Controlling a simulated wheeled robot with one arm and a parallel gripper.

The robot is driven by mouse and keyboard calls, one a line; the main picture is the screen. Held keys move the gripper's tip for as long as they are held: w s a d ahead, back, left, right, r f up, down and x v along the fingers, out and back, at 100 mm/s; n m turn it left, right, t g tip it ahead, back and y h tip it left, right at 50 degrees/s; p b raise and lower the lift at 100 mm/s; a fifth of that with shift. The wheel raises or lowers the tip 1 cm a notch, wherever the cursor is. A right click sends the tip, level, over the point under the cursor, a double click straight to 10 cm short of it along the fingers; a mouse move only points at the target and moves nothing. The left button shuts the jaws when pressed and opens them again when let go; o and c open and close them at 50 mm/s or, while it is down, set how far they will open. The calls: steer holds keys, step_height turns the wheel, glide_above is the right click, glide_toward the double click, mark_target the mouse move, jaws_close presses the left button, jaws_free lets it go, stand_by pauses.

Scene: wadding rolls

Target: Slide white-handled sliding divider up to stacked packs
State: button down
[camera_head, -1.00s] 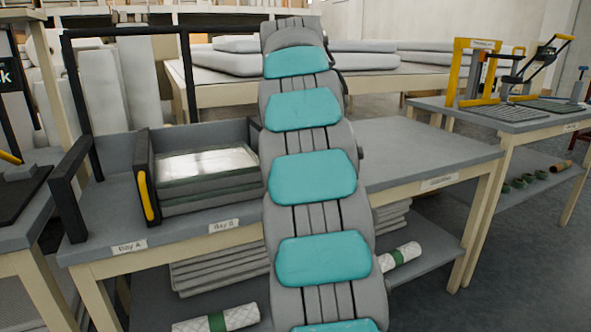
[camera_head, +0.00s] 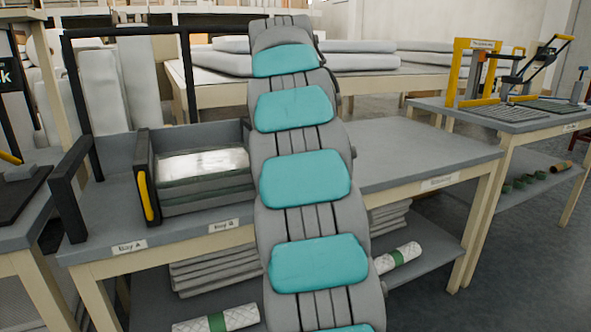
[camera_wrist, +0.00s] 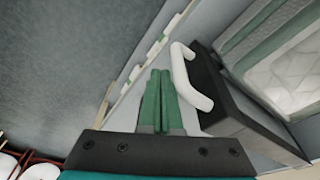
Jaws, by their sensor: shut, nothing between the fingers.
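In the wrist view my gripper (camera_wrist: 161,78) has its green fingers together and empty. The white handle (camera_wrist: 190,78) of the sliding divider is just right of the fingers; I cannot tell whether they touch. The divider's dark panel (camera_wrist: 240,118) runs from the handle toward the lower right. The stacked packs (camera_wrist: 275,45), quilted and grey, lie beyond the panel at the upper right; the gap between is unclear. In the head view the packs (camera_head: 205,183) lie in Bay B. My arm hides the white-handled divider and my gripper there.
A dark divider with a yellow handle (camera_head: 149,197) stands left of the packs. A dark end frame (camera_head: 70,190) stands further left. The grey bench top (camera_head: 430,150) is clear to the right. Rolls (camera_head: 218,320) and stacked sheets lie on the shelf below.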

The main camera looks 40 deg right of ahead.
steer(key=shift+d, duration=0.15)
steer(key=shift+s+d+p, duration=0.2)
steer(key=shift+d, duration=0.35)
steer(key=shift+s+d+p, duration=0.15)
steer(key=shift+s+d, duration=0.05)
steer(key=shift+d, duration=0.3)
